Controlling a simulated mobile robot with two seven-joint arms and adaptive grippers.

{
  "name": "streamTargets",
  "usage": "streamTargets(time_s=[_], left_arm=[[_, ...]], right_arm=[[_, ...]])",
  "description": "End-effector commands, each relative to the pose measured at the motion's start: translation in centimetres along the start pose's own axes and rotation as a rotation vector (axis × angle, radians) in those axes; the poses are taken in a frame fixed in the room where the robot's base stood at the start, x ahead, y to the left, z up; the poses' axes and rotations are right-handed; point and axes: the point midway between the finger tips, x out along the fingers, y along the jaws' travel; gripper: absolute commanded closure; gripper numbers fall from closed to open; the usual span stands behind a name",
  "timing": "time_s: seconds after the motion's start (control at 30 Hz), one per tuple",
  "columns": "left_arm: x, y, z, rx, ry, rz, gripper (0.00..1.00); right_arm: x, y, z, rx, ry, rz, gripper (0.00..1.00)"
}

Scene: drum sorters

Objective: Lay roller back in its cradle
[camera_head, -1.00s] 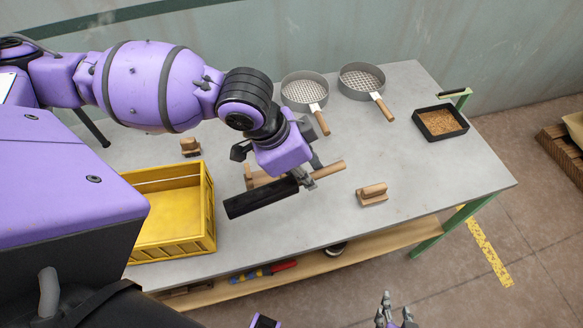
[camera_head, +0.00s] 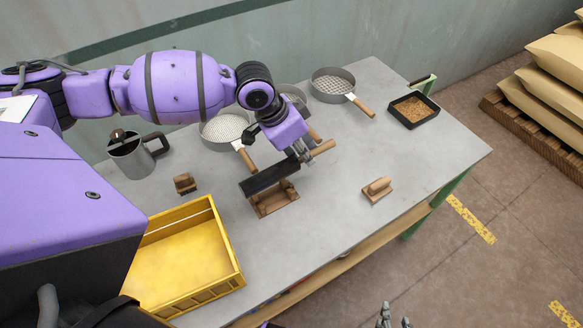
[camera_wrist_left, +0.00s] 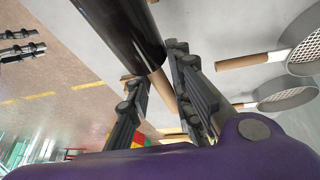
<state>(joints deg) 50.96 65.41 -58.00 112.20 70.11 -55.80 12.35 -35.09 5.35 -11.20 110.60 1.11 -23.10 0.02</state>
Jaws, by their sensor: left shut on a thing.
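The wooden cradle (camera_head: 277,204) stands on the grey table, directly below the black part in the head view. The roller hides the cradle's top, and I cannot tell whether they touch. In the left wrist view the black cylinder (camera_wrist_left: 122,35) runs up from between the left fingers (camera_wrist_left: 158,78). My right gripper (camera_head: 394,319) is open and empty at the head view's bottom edge.
A yellow crate (camera_head: 238,262) stands at the front left. A black grain tray (camera_head: 410,122) sits far right.

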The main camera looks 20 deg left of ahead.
Motion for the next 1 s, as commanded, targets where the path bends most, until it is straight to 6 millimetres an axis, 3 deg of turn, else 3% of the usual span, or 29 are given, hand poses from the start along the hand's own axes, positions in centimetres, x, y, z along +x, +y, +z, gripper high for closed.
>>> streamTargets(time_s=[0.13, 0.73, 1.0], left_arm=[[0.1, -0.9, -0.4, 0.002, 0.006, 0.012, 1.00], [-0.1, -0.7, -0.6, 0.016, 0.008, 0.042, 1.00], [1.9, -0.8, 0.4, 0.015, 0.002, 0.046, 1.00]], right_arm=[[0.0, 0.0, 0.0, 0.000, 0.000, 0.000, 0.63], [0.0, 0.1, -0.9, -0.004, 0.014, 0.000, 0.63], [0.1, -0.1, 0.4, -0.002, -0.006, -0.002, 0.63]])
